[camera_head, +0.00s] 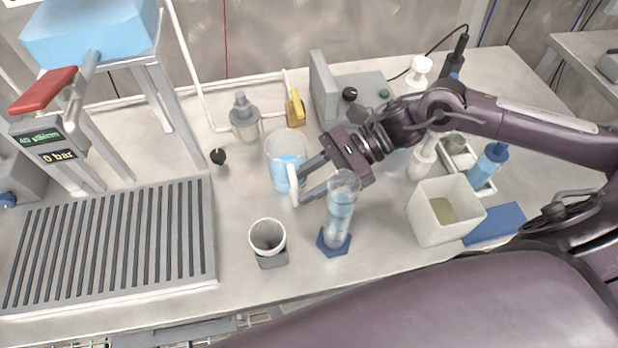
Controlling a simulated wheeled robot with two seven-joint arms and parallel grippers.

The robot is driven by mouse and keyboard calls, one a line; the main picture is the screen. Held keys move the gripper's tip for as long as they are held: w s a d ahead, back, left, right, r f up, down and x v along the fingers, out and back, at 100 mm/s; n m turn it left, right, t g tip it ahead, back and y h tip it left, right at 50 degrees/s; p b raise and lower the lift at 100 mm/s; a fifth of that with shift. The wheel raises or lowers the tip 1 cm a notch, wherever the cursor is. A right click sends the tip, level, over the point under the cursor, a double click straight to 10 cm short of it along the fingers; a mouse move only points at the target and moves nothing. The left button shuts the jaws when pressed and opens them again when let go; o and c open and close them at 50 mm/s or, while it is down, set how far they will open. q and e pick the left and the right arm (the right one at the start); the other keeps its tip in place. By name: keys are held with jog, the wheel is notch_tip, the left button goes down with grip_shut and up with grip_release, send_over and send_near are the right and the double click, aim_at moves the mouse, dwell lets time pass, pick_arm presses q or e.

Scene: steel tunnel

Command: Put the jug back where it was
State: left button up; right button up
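The jug (283,148) is a clear vessel with pale blue liquid and a whitish handle (293,182) on its near right side. It is upright and appears to stand on the steel bench, left of the middle. My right gripper (301,186) reaches in from the right at the jug's handle. Its two fingers are spread with a clear gap between them, and their tips are close beside the handle. I cannot tell whether they touch it. My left gripper is not in view.
A clear cylinder (341,206) with a blue base stands just under my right gripper. A cup (268,237) stands nearer the front. A grey bottle (244,122) and yellow item (295,108) are behind the jug. A slatted drain rack (208,230) fills the left; a square beaker (424,221) is right.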

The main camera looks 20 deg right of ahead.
jog(key=shift+r+p, duration=0.25)
jog(key=shift+p, duration=0.1)
jog(key=b+v, duration=0.1)
jog(key=v, duration=1.1)
jog(key=shift+f, duration=0.2)
